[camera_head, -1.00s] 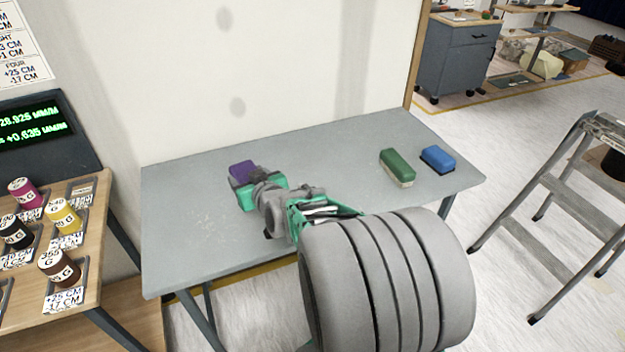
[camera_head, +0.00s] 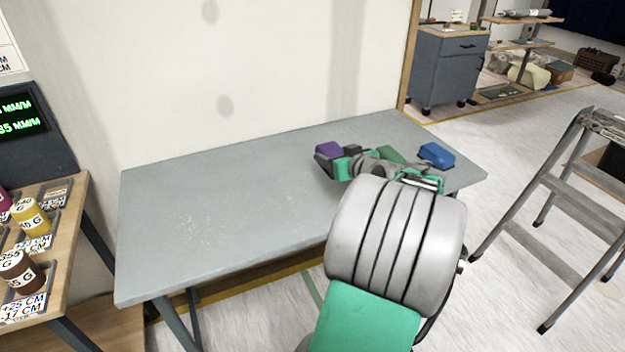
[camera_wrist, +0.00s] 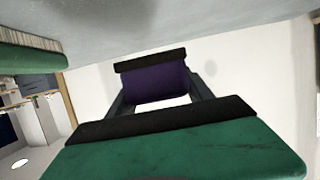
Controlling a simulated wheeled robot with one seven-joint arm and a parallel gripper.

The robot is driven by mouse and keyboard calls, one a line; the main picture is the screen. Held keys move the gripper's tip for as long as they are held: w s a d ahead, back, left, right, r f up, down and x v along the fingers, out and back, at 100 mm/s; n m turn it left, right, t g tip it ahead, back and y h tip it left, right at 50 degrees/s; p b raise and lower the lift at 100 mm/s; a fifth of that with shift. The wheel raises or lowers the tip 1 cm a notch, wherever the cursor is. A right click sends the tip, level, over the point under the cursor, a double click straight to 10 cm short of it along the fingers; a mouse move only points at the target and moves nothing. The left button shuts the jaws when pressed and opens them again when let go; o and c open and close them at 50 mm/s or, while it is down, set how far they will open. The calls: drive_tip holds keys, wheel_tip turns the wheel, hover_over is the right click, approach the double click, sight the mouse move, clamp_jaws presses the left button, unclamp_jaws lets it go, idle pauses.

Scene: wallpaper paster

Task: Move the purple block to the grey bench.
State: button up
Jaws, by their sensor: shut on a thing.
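The purple block (camera_head: 329,149) is held at the end of my gripper (camera_head: 337,158), over the right back part of the grey bench (camera_head: 210,225). In the wrist view the purple block (camera_wrist: 155,84) sits between the dark finger pads of my gripper (camera_wrist: 160,95), which is shut on it. The head view does not show clearly whether the block touches the bench top. The bench surface also shows along the top of the wrist view (camera_wrist: 150,22).
A green block (camera_head: 391,155), partly hidden by my arm, and a blue block (camera_head: 436,155) lie at the bench's right end. A wooden table with labelled jars (camera_head: 30,217) stands left, a stepladder (camera_head: 560,185) right. The bench's left and middle are clear.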

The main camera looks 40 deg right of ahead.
hover_over(315, 188)
drive_tip(key=f, duration=0.5)
drive_tip(key=shift+s+d+f, duration=0.1)
drive_tip(key=shift+s+f, duration=0.15)
drive_tip(key=shift+f, duration=0.05)
drive_tip(key=shift+w+f+b, duration=0.2)
drive_tip(key=shift+f+b, duration=0.25)
drive_tip(key=shift+f, duration=1.35)
drive_tip(key=shift+f, duration=0.1)
drive_tip(key=o, duration=1.5)
drive_tip(key=shift+s+r, duration=0.2)
drive_tip(key=shift+s, duration=0.05)
drive_tip(key=v, duration=1.1)
drive_tip(key=shift+s+a+p, duration=0.2)
drive_tip(key=shift+a+p, duration=0.1)
drive_tip(key=shift+a, duration=0.05)
